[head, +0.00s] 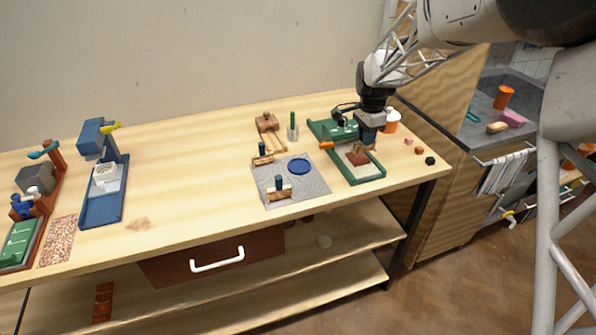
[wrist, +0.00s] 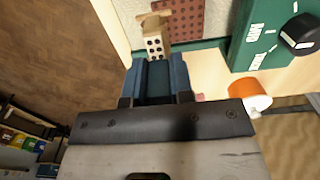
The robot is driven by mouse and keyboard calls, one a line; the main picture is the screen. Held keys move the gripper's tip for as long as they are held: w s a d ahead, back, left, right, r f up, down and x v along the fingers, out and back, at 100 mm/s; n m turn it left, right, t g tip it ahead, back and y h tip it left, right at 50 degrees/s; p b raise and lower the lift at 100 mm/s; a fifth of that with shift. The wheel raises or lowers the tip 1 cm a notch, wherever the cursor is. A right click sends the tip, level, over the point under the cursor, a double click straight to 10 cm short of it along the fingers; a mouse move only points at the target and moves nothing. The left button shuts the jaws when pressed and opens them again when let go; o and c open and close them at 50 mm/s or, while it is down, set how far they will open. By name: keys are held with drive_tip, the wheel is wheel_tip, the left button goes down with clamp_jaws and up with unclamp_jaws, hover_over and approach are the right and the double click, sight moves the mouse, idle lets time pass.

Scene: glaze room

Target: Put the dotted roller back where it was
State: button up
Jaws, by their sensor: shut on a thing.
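My gripper (head: 368,138) is at the right part of the table, above a green-framed tray (head: 367,180). In the wrist view, my gripper (wrist: 156,72) has its blue fingers shut on a wooden piece with dark dots on a pale face, which I take to be the dotted roller (wrist: 155,42). Two other wooden rollers with dark handles, one at the back (head: 263,160) and one at the front (head: 279,193), are at the grey mat.
A blue disc (head: 299,165) lies on the grey mat (head: 312,184). An orange bottle (head: 391,121) stands behind my gripper, and small blocks (head: 419,150) lie to the right. A wooden tool (head: 268,126) and green-handled cup (head: 292,132) stand behind the mat.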

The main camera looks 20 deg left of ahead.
drive_tip(key=s+a+r, duration=0.1)
drive_tip(key=s+a, duration=0.7)
drive_tip(key=a, duration=0.3)
drive_tip(key=s+a+r, duration=0.2)
drive_tip(key=s+a, duration=0.7)
drive_tip(key=a, duration=0.3)
drive_tip(key=shift+s+f, duration=0.1)
drive_tip(key=shift+f, duration=0.05)
drive_tip(key=shift+f, duration=2.4)
drive_tip(key=shift+f, duration=2.5)
drive_tip(key=shift+d+f, duration=0.1)
drive_tip(key=shift+f, duration=0.2)
drive_tip(key=shift+f, duration=0.45)
clamp_jaws()
